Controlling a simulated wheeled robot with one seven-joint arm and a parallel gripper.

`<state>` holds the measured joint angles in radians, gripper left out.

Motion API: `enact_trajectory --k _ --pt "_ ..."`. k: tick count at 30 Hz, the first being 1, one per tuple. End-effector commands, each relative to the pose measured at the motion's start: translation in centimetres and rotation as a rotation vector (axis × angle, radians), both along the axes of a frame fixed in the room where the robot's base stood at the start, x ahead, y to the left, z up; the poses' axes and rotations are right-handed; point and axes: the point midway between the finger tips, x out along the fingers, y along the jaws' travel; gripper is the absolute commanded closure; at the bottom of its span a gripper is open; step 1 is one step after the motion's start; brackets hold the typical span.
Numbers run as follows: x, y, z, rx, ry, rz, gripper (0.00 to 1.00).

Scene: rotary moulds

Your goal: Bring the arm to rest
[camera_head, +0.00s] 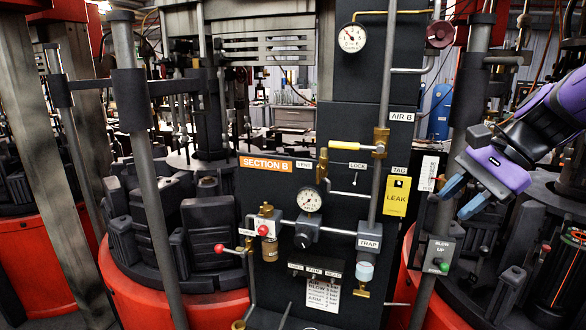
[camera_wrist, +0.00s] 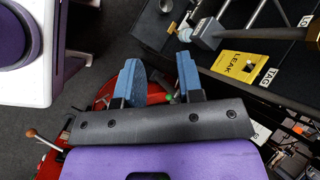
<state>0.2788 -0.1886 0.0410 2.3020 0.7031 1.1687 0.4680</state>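My gripper (camera_head: 463,197) is at the right of the head view, on my purple arm, in the air in front of the machine. Its two blue fingers stand apart with nothing between them. In the wrist view the open fingers (camera_wrist: 158,82) show with a gap, and the dark floor and part of a red base lie beyond. A yellow LEAK tag (camera_head: 397,196) hangs on the dark panel to the left of my gripper. It also shows in the wrist view (camera_wrist: 240,66), to the right of the fingers. The gripper looks apart from both.
The dark SECTION B panel (camera_head: 345,120) carries a gauge (camera_head: 309,198), a yellow-handled valve (camera_head: 352,146), pipes and a red-knobbed lever (camera_head: 220,248). A BLOW UP button box (camera_head: 439,256) with a green button sits below my gripper. Red-based mould machines (camera_head: 150,295) stand on both sides.

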Motion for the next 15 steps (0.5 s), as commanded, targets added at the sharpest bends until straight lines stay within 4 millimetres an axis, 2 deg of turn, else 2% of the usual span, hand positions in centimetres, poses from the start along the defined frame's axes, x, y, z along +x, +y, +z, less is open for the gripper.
enact_trajectory --k 1,6,15 --pt "-1.5 0.3 0.4 -0.063 -0.051 0.061 0.66" --pt "-5.6 0.3 0.9 -0.275 -0.210 0.274 0.66" --pt "-11.6 -1.2 1.7 -0.637 -0.477 0.640 0.66"
